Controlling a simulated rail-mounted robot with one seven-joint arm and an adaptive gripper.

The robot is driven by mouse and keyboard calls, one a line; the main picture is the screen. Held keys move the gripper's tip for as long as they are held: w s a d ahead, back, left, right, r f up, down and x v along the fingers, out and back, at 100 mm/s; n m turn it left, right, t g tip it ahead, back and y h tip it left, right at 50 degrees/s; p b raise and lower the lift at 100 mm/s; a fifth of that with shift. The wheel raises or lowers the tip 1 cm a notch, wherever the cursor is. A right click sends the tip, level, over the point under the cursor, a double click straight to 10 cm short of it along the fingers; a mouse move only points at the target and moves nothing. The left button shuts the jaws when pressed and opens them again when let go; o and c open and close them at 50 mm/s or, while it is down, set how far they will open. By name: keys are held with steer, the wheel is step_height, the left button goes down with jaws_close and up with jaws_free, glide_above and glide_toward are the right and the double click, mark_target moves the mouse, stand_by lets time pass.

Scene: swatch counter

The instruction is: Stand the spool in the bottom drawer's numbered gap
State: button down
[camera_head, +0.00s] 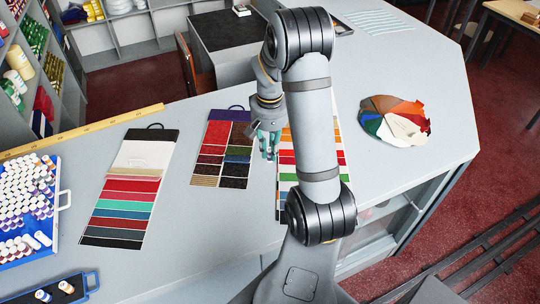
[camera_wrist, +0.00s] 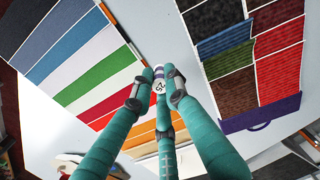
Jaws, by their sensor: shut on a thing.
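My gripper (camera_head: 268,154) is above the counter, between the red-and-brown swatch card and the striped card. In the wrist view its teal fingers (camera_wrist: 158,96) close around a small spool (camera_wrist: 159,87). The spool shows a white end with dark marking that I cannot read surely. In the head view the spool is too small to make out. A blue drawer (camera_head: 92,283) with a dark inside is cut off at the lower left. It holds two spools. A larger blue tray (camera_head: 56,203) of many spools lies above it. The numbered gap cannot be made out.
The red-and-brown swatch card (camera_head: 222,140), a long multicolour card (camera_head: 130,190) and the striped card (camera_head: 285,190) lie on the counter. A yellow ruler (camera_head: 80,133) lies along the back edge. A colour fan (camera_head: 395,119) is at right. Bare counter lies between the cards.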

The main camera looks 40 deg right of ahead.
mark_target(270, 161)
steer(key=shift+f+p, duration=0.3)
steer(key=shift+f, duration=1.35)
steer(key=shift+s, duration=0.1)
steer(key=shift+f, duration=0.1)
steer(key=c, duration=1.8)
jaws_free()
steer(key=shift+o, duration=0.4)
steer(key=shift+o, duration=0.5)
step_height(270, 161, up, 12)
steer(key=shift+r, duration=0.15)
